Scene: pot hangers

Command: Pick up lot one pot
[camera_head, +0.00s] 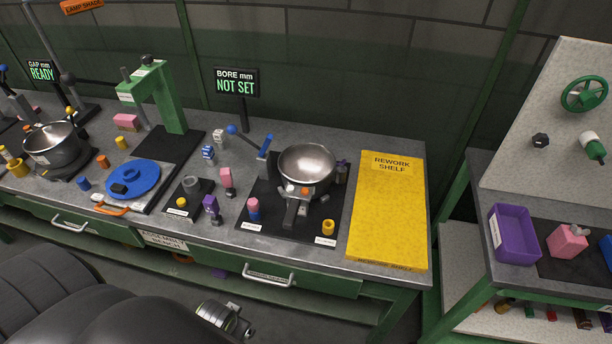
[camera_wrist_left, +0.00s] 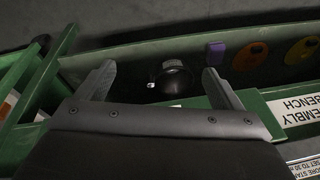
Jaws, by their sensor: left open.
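Two steel pots stand on the assembly bench in the head view. One pot (camera_head: 307,163) sits right of the middle on a black fixture plate, with a dark handle toward the front. The other pot (camera_head: 52,143) sits at the far left on a dark base. I cannot read which is lot one. In the left wrist view my left gripper (camera_wrist_left: 158,68) has its fingers spread wide. Behind the gap between them is a dark round item (camera_wrist_left: 173,76) near the bench's underside; I cannot tell what it is. My right gripper is not in view.
The yellow rework shelf mat (camera_head: 388,215) is bare, right of the pots. A green press (camera_head: 160,95), a blue disc (camera_head: 133,178) and several small coloured parts crowd the bench. A "BORE mm NOT SET" sign (camera_head: 236,84) stands behind. A purple bin (camera_head: 514,234) is on the right table.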

